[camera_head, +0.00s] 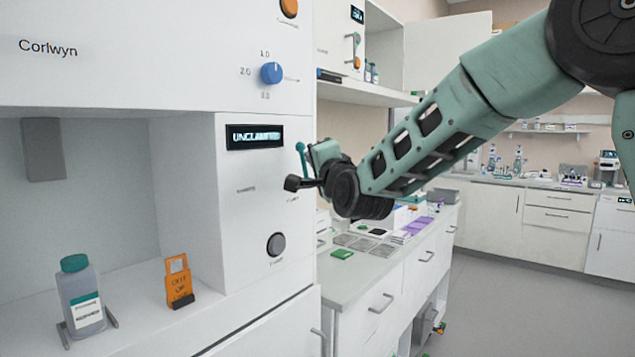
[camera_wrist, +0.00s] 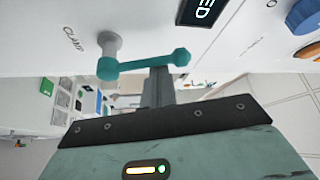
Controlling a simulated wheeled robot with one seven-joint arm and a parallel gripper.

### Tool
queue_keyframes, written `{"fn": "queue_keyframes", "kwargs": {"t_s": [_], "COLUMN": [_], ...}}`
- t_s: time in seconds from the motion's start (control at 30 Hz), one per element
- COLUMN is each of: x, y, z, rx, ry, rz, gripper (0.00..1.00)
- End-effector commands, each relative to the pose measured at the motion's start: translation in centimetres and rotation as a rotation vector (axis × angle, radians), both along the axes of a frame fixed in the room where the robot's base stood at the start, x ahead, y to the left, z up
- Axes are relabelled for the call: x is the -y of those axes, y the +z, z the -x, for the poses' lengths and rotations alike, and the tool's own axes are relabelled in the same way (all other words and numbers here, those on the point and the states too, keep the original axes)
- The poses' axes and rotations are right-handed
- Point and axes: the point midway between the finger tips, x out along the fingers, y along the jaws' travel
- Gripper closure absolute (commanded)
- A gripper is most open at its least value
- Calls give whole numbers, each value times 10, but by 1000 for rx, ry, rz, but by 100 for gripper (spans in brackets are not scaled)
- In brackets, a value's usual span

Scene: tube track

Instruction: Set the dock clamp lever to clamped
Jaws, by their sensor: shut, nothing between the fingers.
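The dock clamp lever (camera_head: 301,158) is a teal bar with a round end, standing roughly upright on the white front panel, under a dark display (camera_head: 255,136) that reads UNCLAMPED. In the wrist view the lever (camera_wrist: 145,63) runs across the picture from its grey post (camera_wrist: 110,43), beside the label CLAMP. My gripper (camera_wrist: 159,72) is shut and empty, its grey fingertips right at the lever's bar, towards the rounded free end. I cannot tell whether they touch it. In the head view my gripper (camera_head: 312,158) is just right of the lever, its fingers hard to make out.
A blue dial (camera_head: 271,73) and an orange button (camera_head: 289,8) are above the display. A grey round knob (camera_head: 275,244) is lower on the panel. A bottle (camera_head: 80,293) and an orange tag (camera_head: 179,282) stand in the bay at left. A cluttered counter (camera_head: 341,280) lies beyond.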

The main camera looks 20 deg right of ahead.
Motion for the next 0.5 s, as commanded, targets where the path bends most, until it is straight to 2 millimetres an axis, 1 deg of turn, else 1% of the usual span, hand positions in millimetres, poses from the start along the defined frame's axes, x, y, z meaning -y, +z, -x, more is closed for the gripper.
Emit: {"fn": "queue_keyframes", "kwargs": {"t_s": [0.03, 0.5], "x": [-2, -19], "y": [-14, -23], "z": [1, 11], "rx": [27, 262], "ry": [1, 1], "rz": [31, 358], "gripper": [100, 100]}}
